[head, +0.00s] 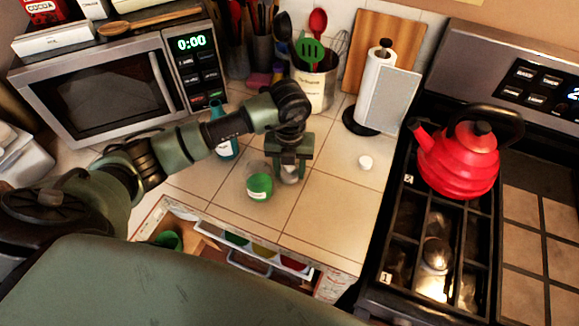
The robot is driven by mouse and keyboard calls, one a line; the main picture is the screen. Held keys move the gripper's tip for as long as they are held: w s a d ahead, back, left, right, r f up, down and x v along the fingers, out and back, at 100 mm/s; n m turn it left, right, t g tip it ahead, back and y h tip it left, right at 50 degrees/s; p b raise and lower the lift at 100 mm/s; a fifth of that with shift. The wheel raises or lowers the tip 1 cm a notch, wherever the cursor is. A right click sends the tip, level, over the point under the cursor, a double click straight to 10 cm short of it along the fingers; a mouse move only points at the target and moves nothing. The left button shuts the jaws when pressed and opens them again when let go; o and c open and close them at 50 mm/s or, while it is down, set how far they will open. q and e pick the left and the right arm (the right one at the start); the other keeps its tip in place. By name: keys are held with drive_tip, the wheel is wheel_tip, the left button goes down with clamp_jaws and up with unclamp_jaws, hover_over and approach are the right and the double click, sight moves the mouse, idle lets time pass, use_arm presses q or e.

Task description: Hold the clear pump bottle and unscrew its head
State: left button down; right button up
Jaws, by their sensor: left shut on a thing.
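My left gripper (290,166) reaches in from the left and points down over the tiled counter. It is shut on a small clear, whitish thing (291,177), which looks like the clear pump bottle. The gripper covers most of it, so its pump head cannot be made out. A teal bottle (223,138) stands further back, partly hidden by my left arm. My right gripper is out of view.
An open drawer (205,243) lies below the counter's front edge. A small white round thing (365,162) sits on the counter to the right. The microwave (100,88), utensil crock (313,88), paper towel holder (379,80) and stove with red kettle (460,160) surround the clear tiles.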

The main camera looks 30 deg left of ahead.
use_arm(q)
drive_tip(key=shift+f, duration=0.25)
drive_tip(key=c, duration=0.7)
unclamp_jaws()
drive_tip(key=shift+c, duration=0.2)
